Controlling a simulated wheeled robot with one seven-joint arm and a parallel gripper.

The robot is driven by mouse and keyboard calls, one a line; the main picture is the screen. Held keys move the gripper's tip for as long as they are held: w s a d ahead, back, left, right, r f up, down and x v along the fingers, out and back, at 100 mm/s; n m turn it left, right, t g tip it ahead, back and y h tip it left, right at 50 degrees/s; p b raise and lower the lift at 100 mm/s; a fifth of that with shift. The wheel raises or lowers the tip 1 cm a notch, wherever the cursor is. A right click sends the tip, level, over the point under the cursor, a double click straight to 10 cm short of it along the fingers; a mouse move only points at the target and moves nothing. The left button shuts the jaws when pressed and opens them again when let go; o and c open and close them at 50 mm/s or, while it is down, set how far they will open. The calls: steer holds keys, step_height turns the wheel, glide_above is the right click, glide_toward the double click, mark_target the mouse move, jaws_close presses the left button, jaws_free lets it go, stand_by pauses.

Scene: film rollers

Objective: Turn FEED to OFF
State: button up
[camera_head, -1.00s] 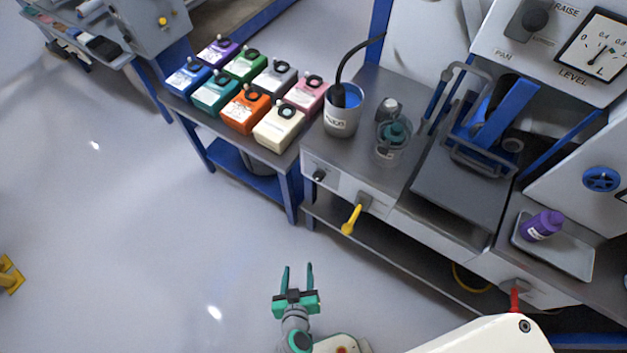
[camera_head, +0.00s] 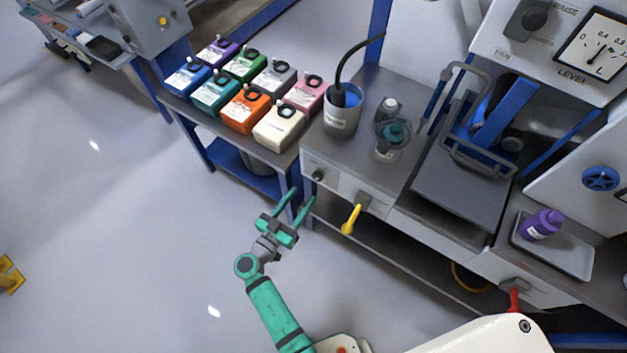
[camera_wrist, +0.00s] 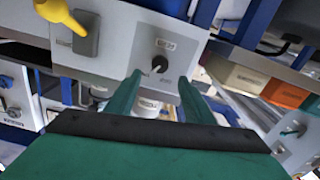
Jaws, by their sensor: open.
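A small black knob (camera_head: 318,175) sits on the light front panel (camera_head: 338,185) of the grey bench. The wrist view shows the same knob (camera_wrist: 159,64) with a small label beside it, too blurred to read surely, so I cannot confirm it says FEED. My gripper (camera_head: 302,197) has green fingers, open and empty, pointing toward the panel. In the wrist view the knob appears just beyond and between the fingertips (camera_wrist: 160,78), with no contact visible. The knob's exact setting is unclear.
A yellow lever (camera_head: 351,219) hangs from the same panel, right of the knob. The blue-legged cart (camera_head: 228,143) with several coloured canisters stands to the left. A red lever (camera_head: 514,299) is farther right. Open floor (camera_head: 120,240) lies left of my arm.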

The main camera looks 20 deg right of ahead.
mark_target(315, 178)
steer(key=x, duration=0.8)
steer(key=shift+c, duration=0.6)
steer(key=c, duration=0.9)
